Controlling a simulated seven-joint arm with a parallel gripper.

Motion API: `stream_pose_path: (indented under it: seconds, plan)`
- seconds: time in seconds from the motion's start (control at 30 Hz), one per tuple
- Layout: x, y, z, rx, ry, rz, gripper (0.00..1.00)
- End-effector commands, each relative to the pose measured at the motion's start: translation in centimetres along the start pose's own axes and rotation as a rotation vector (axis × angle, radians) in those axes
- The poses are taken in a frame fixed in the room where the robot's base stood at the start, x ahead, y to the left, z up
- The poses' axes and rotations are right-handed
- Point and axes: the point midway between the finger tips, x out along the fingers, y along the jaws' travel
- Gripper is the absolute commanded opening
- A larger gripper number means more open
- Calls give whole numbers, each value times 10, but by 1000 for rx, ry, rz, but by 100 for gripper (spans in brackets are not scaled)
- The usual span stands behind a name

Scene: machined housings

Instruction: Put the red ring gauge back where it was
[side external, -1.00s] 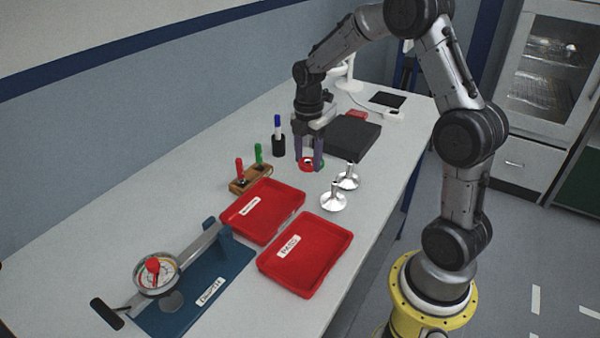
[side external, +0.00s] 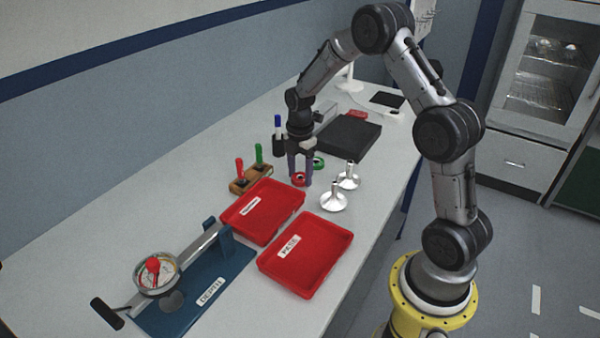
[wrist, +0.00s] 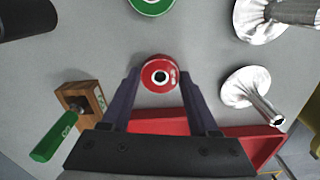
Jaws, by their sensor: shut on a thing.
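The red ring gauge (side external: 299,179) is a small red ring with a dark centre. My gripper (side external: 300,181) is shut on it, with the two purple fingers on either side. In the wrist view the ring gauge (wrist: 159,74) sits between the fingertips of my gripper (wrist: 158,80). It is at or just above the bench top; I cannot tell if it touches. A green ring (side external: 318,163) lies on the bench just behind it, and this green ring (wrist: 152,3) is cut by the top edge of the wrist view.
Two shiny metal housings (side external: 334,198) stand to the right. Red trays (side external: 262,212) lie in front. A wooden stand (side external: 250,181) with red- and green-handled gauges is at left, beside a black pen cup (side external: 279,145). A black slab (side external: 350,136) lies behind.

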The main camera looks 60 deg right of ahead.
Motion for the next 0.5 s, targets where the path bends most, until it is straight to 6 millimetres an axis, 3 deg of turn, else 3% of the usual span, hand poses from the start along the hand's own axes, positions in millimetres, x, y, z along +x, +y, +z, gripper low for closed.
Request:
stream_pose_path:
  seconds: [0.07,0.1,0.23,0.5]
  plan:
    - [2,0,0,0,0,0,0]
    - [2,0,0,0,0,0,66]
    - [2,0,0,0,0,0,90]
    - [2,0,0,0,0,0,91]
